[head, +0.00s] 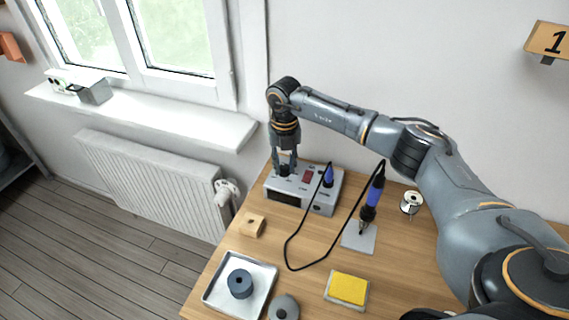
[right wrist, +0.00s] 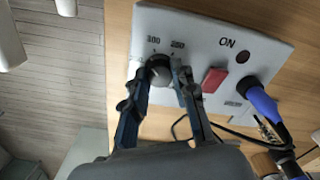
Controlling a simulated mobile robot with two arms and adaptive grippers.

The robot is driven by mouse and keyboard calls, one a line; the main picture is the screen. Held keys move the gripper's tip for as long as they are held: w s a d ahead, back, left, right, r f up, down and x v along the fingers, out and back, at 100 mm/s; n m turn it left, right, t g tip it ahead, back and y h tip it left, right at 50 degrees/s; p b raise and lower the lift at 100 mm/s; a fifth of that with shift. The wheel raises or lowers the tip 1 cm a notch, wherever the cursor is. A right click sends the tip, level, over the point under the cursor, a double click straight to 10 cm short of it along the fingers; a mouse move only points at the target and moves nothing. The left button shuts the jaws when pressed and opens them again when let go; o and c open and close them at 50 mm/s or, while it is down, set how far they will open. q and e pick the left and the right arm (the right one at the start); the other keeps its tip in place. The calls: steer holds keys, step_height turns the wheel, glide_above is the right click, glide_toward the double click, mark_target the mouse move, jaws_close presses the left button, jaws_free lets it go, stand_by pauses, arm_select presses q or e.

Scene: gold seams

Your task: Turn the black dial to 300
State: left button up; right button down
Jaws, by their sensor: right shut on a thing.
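The grey soldering station (head: 325,207) stands at the back of the wooden table. It also shows in the right wrist view (right wrist: 210,45). Its black dial (right wrist: 160,68) is on the top face, beside printed numbers. One number looks like 300; the other is too small to read surely. My right gripper (head: 286,166) points down over the station's left end. In the right wrist view its fingers (right wrist: 161,76) are on both sides of the dial and shut on it. The dial's pointer is too small to read. My left gripper is not in view.
A red switch (right wrist: 214,79) and a plugged-in blue connector (right wrist: 262,103) sit beside the dial. The black cable loops forward to the blue soldering iron (head: 373,192). A yellow sponge (head: 348,288), wooden block (head: 252,225) and tray (head: 214,298) lie in front.

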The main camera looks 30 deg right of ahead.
mark_target(284, 167)
steer(key=shift+m, duration=1.9)
steer(key=shift+r, duration=0.1)
steer(key=c, duration=1.1)
jaws_free()
steer(key=shift+o, duration=0.2)
step_height(284, 167, up, 12)
